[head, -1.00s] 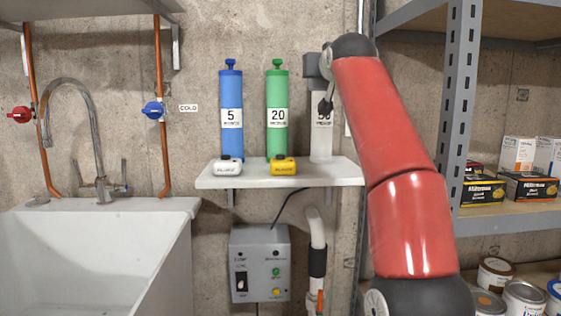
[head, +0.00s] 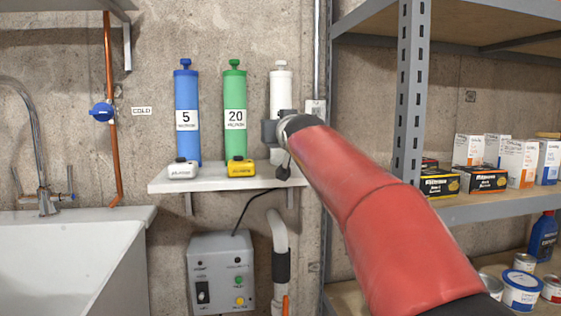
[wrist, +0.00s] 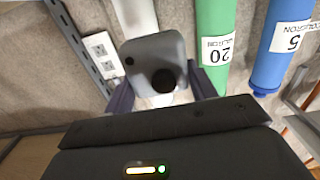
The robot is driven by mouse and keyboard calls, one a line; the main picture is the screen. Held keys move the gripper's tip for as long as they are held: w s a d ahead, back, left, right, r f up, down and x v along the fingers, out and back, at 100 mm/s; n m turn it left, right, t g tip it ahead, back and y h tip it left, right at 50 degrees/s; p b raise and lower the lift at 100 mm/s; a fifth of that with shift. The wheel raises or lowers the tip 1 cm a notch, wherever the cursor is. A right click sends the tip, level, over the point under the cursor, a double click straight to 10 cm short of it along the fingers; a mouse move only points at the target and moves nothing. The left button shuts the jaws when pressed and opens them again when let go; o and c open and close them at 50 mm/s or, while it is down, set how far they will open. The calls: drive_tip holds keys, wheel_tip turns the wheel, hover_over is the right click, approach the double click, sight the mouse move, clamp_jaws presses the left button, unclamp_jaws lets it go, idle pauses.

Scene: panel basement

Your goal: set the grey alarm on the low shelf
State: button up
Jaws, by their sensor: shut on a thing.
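The grey alarm (wrist: 155,62), a rounded block with a black round button, sits between the two fingers of my gripper (wrist: 162,85) in the wrist view. In the head view my gripper (head: 276,140) is in front of the white cylinder's lower half, just above the right end of a small white wall shelf (head: 212,183). The alarm is mostly hidden there, and I cannot tell whether it touches the shelf. A white alarm (head: 183,170) and a yellow alarm (head: 241,167) stand on this shelf, in front of the blue and green cylinders.
Blue (head: 187,95), green (head: 235,90) and white (head: 281,85) cylinders stand at the wall. A metal rack (head: 411,90) with boxes and cans is close on the right. A grey control box (head: 222,272) and pipe are below the shelf, a sink (head: 75,255) at left.

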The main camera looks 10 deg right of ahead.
drive_tip(key=shift+f+b, duration=0.75)
drive_tip(key=shift+f, duration=2.1)
drive_tip(key=shift+f, duration=0.15)
drive_tip(key=o, duration=1.1)
drive_tip(key=shift+c, duration=0.2)
